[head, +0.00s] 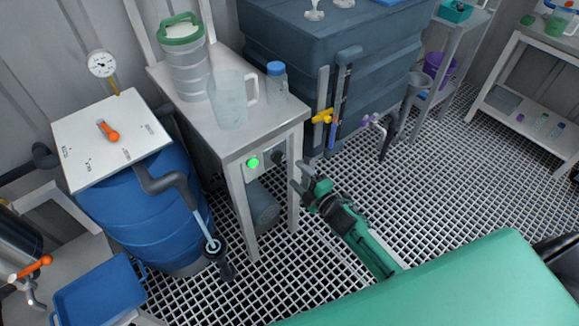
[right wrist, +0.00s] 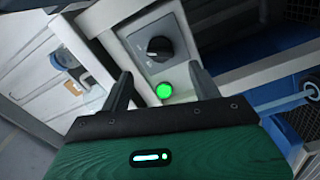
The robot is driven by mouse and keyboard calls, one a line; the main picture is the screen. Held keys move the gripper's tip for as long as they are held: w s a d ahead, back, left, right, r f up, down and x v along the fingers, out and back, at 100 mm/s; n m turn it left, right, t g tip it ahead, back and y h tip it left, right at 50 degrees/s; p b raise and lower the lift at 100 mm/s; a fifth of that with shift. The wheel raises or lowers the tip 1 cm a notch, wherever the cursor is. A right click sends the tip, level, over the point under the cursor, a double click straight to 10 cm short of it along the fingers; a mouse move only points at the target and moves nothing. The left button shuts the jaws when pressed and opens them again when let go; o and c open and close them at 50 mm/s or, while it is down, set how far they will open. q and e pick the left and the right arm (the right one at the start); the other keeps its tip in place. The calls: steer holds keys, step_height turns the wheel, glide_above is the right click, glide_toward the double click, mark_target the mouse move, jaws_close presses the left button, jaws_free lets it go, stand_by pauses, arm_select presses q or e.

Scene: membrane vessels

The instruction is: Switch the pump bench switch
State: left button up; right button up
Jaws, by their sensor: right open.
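The pump bench switch (right wrist: 158,49) is a black rotary knob on a grey panel (right wrist: 140,44), with a lit green lamp (right wrist: 164,91) beside it. In the head view the knob (head: 279,157) is at the front right of the bench, partly covered by the bench leg, and the green lamp (head: 252,162) glows to its left. My right gripper (head: 307,184) is open and empty, to the right of the knob. In the right wrist view its fingers (right wrist: 160,88) are spread below the knob, apart from it. My left gripper is out of view.
A clear jug (head: 229,100), a blue-capped bottle (head: 276,84) and a green-lidded canister (head: 183,60) stand on the bench (head: 222,143). A blue barrel (head: 150,215) is to the left, a dark blue tank (head: 300,55) behind. The grating floor (head: 440,180) to the right is clear.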

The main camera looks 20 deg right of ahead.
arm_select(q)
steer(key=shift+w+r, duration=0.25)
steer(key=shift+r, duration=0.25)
arm_select(e)
steer(key=v, duration=0.5)
steer(key=shift+s+d, duration=0.15)
steer(key=shift+s, duration=0.2)
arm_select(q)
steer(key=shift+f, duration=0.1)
